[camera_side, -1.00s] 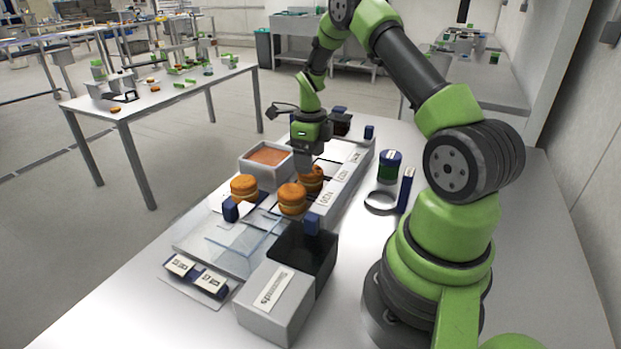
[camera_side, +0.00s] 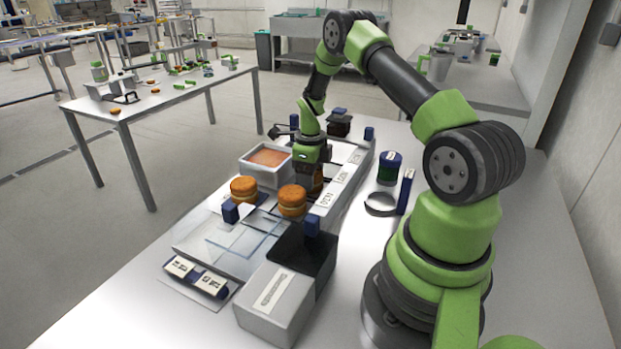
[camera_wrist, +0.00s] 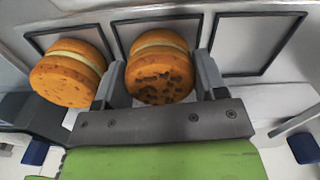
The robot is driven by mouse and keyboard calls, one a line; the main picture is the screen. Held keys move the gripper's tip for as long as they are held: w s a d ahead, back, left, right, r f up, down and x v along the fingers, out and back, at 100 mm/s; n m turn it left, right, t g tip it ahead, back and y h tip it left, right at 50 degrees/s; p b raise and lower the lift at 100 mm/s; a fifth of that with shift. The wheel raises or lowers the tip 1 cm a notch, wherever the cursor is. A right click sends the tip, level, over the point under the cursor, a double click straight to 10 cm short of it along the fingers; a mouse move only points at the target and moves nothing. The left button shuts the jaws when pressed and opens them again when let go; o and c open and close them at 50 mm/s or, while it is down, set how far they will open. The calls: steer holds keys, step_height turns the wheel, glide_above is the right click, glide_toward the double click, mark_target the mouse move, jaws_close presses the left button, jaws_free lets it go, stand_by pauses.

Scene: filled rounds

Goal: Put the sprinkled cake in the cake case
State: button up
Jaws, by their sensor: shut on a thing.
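The cake with dark sprinkles on its face (camera_wrist: 160,78) is between the two fingers of my gripper (camera_wrist: 160,86) in the wrist view, and the fingers are shut on it. In the side view my gripper (camera_side: 313,172) points down over the cake row, and only part of the held cake (camera_side: 316,185) shows below it. Two more round orange cakes stand nearer, one at left (camera_side: 243,189) and one in the middle (camera_side: 291,201). A clear, see-through case (camera_side: 235,240) lies in front of them; I cannot tell whether it is the cake case.
A white tray with orange filling (camera_side: 268,158) stands left of my gripper. A grey box with a label (camera_side: 272,303) and a black bin (camera_side: 310,250) stand in front.

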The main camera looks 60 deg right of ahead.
step_height(320, 180, up, 10)
steer(key=shift+f, duration=0.15)
steer(key=shift+w+a+r, duration=0.15)
steer(key=shift+r, duration=0.05)
steer(key=w+a+n, duration=0.1)
steer(key=w+a, duration=0.2)
steer(key=a, duration=0.5)
steer(key=w+a+f+n, duration=0.15)
steer(key=w+a, duration=0.25)
steer(key=a, duration=0.4)
steer(key=w+a+n, duration=0.2)
steer(key=w+a, duration=0.1)
steer(key=a, duration=0.5)
steer(key=f, duration=0.4)
steer(key=shift+w+d, duration=0.1)
steer(key=shift+d, duration=0.15)
steer(key=shift+f, duration=2.15)
steer(key=o, duration=0.4)
steer(key=shift+f, duration=0.15)
